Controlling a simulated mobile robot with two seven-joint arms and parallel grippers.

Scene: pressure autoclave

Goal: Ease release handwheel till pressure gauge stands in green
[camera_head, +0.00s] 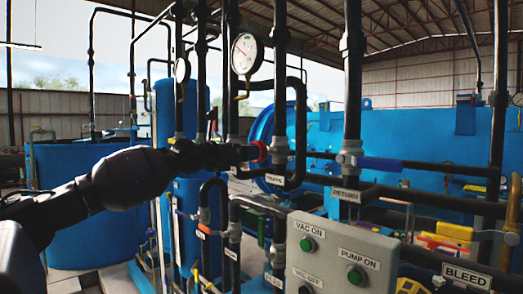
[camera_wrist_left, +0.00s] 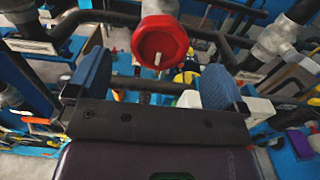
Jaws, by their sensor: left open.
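The red release handwheel (camera_head: 259,152) sits on the dark pipework in the head view, partly hidden by my left gripper (camera_head: 226,154). In the left wrist view the handwheel (camera_wrist_left: 160,42) is round with a short pale mark on its face. My left gripper (camera_wrist_left: 155,78) is open, with blue finger pads apart to either side below the wheel. The wheel lies just beyond the fingertips, and nothing is between the pads. My right gripper is not in view.
A second gauge (camera_head: 182,70) is seen nearly edge-on to the left. A grey control box (camera_head: 335,258) with green buttons stands at the front. Vertical black pipes and a pipe tagged RETURN (camera_head: 346,195) crowd the space around the wheel. A blue vessel (camera_head: 420,130) lies behind.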

